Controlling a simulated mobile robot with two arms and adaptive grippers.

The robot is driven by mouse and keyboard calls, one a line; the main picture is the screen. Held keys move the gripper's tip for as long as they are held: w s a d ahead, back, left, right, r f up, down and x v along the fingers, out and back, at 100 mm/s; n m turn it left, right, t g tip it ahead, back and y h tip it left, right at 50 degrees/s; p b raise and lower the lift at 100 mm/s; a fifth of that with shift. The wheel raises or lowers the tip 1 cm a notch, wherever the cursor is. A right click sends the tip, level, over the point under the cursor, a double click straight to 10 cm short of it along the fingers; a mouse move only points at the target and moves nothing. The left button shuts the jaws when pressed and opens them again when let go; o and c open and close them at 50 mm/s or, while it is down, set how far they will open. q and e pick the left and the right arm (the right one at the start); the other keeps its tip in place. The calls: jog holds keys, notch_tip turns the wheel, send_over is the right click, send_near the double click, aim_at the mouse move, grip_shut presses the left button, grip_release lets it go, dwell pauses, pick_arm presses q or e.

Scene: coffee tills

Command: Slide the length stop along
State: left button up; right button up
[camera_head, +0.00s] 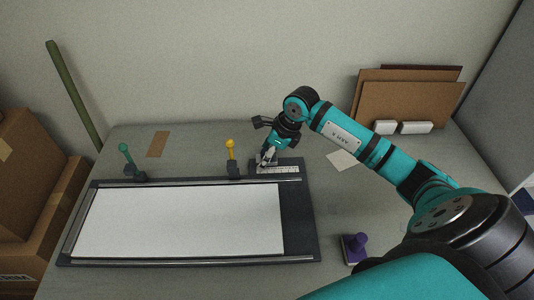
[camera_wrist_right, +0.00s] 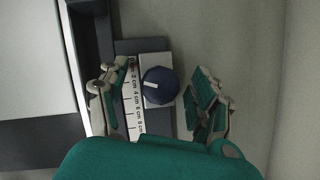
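The length stop shows in the right wrist view as a round dark blue knob (camera_wrist_right: 159,88) with a white mark. It sits beside a white scale (camera_wrist_right: 134,108) marked in cm, which also shows in the head view (camera_head: 285,169) at the back right of a dark board (camera_head: 299,215). My right gripper (camera_head: 265,160) is over the scale's left part and hides the knob there. In the wrist view my right gripper (camera_wrist_right: 163,77) is open, one finger on each side of the knob, with a visible gap to the right finger. Contact on the left is unclear. My left gripper is not in view.
A white sheet (camera_head: 180,220) covers most of the board. A yellow-topped lever (camera_head: 231,147) stands just left of my right gripper, a green one (camera_head: 125,150) farther left. Brown panels (camera_head: 405,100) lean at the back right.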

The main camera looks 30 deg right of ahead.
grip_shut()
jog(key=shift+s+d+f+b, duration=0.1)
jog(key=shift+s+d+b, duration=0.35)
jog(key=shift+d, duration=0.4)
jog(key=shift+s+d+b, duration=0.35)
jog(key=shift+s+d, duration=0.15)
jog(key=shift+d, duration=0.35)
jog(key=shift+s+d, duration=0.1)
jog(key=shift+o, duration=0.9)
grip_release()
jog(key=shift+r, duration=0.3)
jog(key=v, duration=1.1)
jog(key=shift+r, duration=0.3)
jog(key=shift+s, duration=0.1)
